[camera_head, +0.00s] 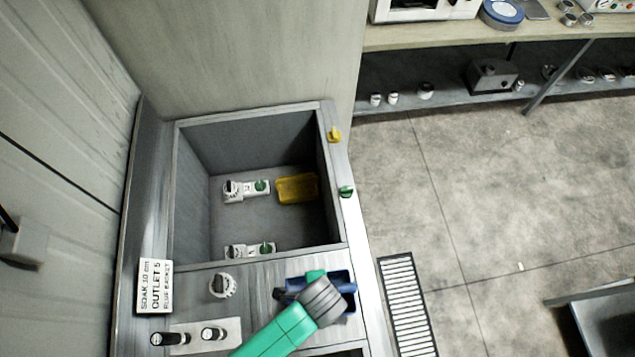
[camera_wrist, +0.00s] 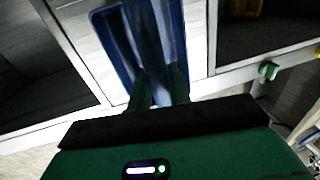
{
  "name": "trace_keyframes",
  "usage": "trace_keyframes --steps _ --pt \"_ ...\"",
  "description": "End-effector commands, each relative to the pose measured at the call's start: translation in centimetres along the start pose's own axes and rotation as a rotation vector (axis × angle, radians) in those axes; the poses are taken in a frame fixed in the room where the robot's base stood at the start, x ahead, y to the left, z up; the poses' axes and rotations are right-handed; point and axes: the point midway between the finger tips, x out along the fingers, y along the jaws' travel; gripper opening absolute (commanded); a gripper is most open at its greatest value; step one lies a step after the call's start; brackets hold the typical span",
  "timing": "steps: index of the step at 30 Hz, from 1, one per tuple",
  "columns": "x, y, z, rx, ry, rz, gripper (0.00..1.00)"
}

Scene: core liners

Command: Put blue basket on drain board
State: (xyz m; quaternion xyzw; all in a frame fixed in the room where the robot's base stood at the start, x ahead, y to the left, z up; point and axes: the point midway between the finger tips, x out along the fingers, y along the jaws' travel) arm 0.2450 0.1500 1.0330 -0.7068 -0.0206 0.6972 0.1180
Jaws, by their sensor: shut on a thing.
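The blue basket (camera_head: 346,283) is at the right end of the grey metal drain board (camera_head: 258,284), partly hidden by my arm. In the wrist view the basket (camera_wrist: 177,30) fills the top middle, and my gripper (camera_wrist: 160,85) is shut on its central upright part. The basket is over the pale strip between two dark basins. I cannot tell whether its bottom touches the board.
A deep sink (camera_head: 230,222) behind the board holds a yellow basket (camera_head: 297,188) and white outlet fittings (camera_head: 246,188). A round dial (camera_head: 223,285) and a plate with two black-topped knobs (camera_head: 190,337) sit left of my arm. Yellow (camera_head: 334,135) and green (camera_head: 346,191) handles line the right rim.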

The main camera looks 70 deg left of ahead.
Motion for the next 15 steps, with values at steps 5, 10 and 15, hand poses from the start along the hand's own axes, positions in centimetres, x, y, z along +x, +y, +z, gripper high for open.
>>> trace_keyframes --steps 5,10,15 --pt "0.26 0.04 -0.01 0.0 0.0 0.0 0.0" --pt "0.28 0.05 0.01 0.0 0.0 0.0 0.41" --pt "0.27 0.04 0.01 0.0 0.0 0.0 0.41"
